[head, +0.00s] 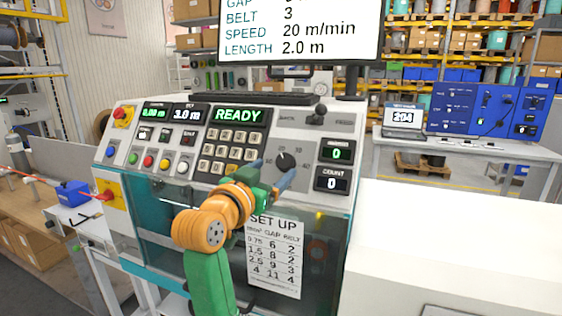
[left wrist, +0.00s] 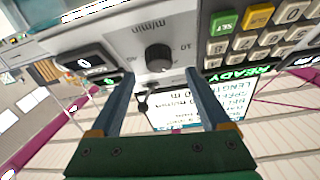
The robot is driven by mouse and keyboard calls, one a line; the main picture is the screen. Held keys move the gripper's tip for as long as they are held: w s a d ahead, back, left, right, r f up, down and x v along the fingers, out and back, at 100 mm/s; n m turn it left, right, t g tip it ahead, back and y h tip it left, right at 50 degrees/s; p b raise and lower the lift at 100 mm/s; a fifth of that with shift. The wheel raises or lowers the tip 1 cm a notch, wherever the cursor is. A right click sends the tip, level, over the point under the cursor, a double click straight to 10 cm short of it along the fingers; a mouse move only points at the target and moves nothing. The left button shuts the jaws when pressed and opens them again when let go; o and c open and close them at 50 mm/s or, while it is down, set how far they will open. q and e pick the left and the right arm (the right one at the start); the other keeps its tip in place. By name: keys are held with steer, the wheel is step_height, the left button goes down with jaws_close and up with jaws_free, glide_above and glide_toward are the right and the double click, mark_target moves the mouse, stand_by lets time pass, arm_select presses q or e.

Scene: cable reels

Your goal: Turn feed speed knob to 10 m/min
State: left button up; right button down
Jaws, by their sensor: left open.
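The feed speed knob (head: 286,160) is a dark round knob on the sloping control panel, with speed numbers around it. In the left wrist view the knob (left wrist: 159,58) shows upside down, with "m/min" and "10" printed near it. Its pointer seems to face up and left in the head view, but the exact mark is too small to read. My left gripper (head: 273,173) is open and empty, just in front of and below the knob. In the left wrist view its fingers (left wrist: 158,76) are spread on both sides of the knob, apparently without touching it. My right gripper is out of view.
The keypad (head: 222,152) is left of the knob, under a green READY display (head: 237,115). Count displays (head: 332,179) are on the right. The monitor (head: 300,30) above reads SPEED 20 m/min. A set-up sheet (head: 274,258) hangs below the panel.

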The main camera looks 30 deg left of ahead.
mark_target(286, 162)
arm_select(q)
steer(key=w, duration=0.1)
steer(key=w+p, duration=0.1)
steer(key=w, duration=0.2)
steer(key=shift+w+a+p, duration=0.3)
steer(key=shift+a, duration=0.1)
steer(key=shift+w, duration=0.2)
steer(key=shift+s, duration=0.15)
steer(key=c, duration=0.3)
jaws_close()
